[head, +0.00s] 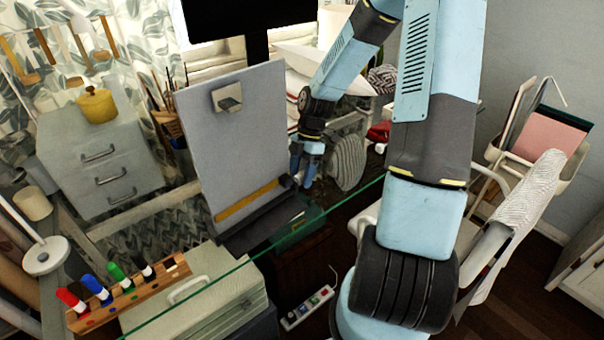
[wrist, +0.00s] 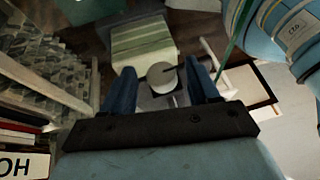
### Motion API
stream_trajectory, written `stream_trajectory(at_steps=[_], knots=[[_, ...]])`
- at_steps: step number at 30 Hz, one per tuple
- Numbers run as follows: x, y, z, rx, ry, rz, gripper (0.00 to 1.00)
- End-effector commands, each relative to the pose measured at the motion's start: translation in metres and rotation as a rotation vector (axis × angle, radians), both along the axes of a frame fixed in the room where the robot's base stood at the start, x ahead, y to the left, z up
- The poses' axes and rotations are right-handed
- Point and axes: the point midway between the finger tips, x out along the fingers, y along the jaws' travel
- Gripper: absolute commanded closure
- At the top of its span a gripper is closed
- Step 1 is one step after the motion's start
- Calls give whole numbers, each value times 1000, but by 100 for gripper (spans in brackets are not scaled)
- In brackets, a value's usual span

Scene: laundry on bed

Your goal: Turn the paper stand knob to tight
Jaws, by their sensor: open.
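The paper stand (head: 236,140) is an upright grey board with a metal clip near its top and a yellow strip above a dark ledge. My gripper (head: 303,172) is pointed down just beside the board's lower right edge. In the wrist view its two blue fingers (wrist: 163,88) are spread apart and hold nothing. A round pale disc (wrist: 158,76) with a dark line on it shows between the fingers. It may be the knob, but I cannot tell for sure, nor whether a finger touches it. No tight marking is readable.
A marker rack (head: 130,292) and a pale case (head: 195,298) stand at the front left. A ribbed round object (head: 347,163) is just right of my gripper. A power strip (head: 308,307) lies on the floor. A white chair (head: 515,215) is at right.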

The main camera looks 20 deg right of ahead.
Motion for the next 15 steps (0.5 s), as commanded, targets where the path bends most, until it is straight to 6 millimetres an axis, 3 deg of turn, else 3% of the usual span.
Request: stream_trajectory(at_steps=[7,15], knots=[[0,0,0,0,0,0,41],[0,0,0,0,-1,0,67]])
